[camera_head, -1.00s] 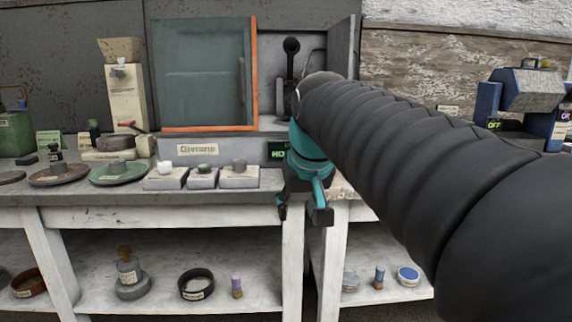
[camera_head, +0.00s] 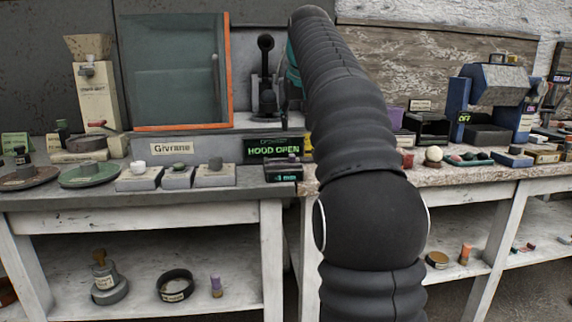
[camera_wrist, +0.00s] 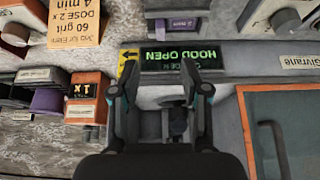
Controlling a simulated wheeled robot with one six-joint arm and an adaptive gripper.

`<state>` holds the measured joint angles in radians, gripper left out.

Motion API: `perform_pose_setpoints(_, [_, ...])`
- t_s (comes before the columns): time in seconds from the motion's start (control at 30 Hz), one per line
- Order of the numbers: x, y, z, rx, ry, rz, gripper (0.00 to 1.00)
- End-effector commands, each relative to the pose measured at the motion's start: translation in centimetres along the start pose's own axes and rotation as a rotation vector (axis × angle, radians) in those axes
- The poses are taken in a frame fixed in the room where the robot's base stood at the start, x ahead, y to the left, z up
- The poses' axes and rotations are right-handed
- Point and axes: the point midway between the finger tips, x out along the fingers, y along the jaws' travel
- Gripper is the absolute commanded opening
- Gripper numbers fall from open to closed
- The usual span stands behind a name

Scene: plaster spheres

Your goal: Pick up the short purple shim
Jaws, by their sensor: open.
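My gripper (camera_wrist: 156,78) is open and empty in the wrist view, its two fingers spread on either side of a dark upright device in the hood. In the head view it is hidden behind my arm. I cannot make out a piece that is surely the short purple shim. A purple object (camera_wrist: 47,101) lies among dark holders at the left of the wrist view, clear of the fingers. A purple object (camera_head: 397,118) also shows right of my arm in the head view. A small purple-topped piece (camera_head: 216,285) stands on the lower shelf.
The hood with its orange-edged glass (camera_head: 182,72) stands at the back left, beside a "HOOD OPEN" display (camera_head: 273,149). Small blocks (camera_head: 138,178) line the left bench. A blue machine (camera_head: 490,95) and a pale sphere (camera_head: 433,154) stand on the right bench.

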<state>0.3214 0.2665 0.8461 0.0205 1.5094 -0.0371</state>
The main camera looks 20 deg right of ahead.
Motion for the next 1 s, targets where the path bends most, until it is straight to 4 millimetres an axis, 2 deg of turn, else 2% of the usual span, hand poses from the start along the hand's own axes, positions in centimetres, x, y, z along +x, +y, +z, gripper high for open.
perform_pose_setpoints(0.03, [1.3, 0.0, 0.2, 0.000, -0.002, 0.000, 0.46])
perform_pose_setpoints(0.1, [2.7, 0.0, 0.2, 0.000, -0.003, 0.000, 0.46])
perform_pose_setpoints(0.23, [4.6, -0.1, 0.1, 0.000, -0.001, 0.000, 0.46])
perform_pose_setpoints(0.57, [6.5, -0.1, 0.1, 0.000, 0.001, 0.000, 0.46])
perform_pose_setpoints(0.9, [10.8, -0.1, 0.2, 0.000, -0.001, 0.000, 0.46])
perform_pose_setpoints(1.0, [11.2, -0.1, 0.2, 0.000, 0.000, 0.000, 0.46])
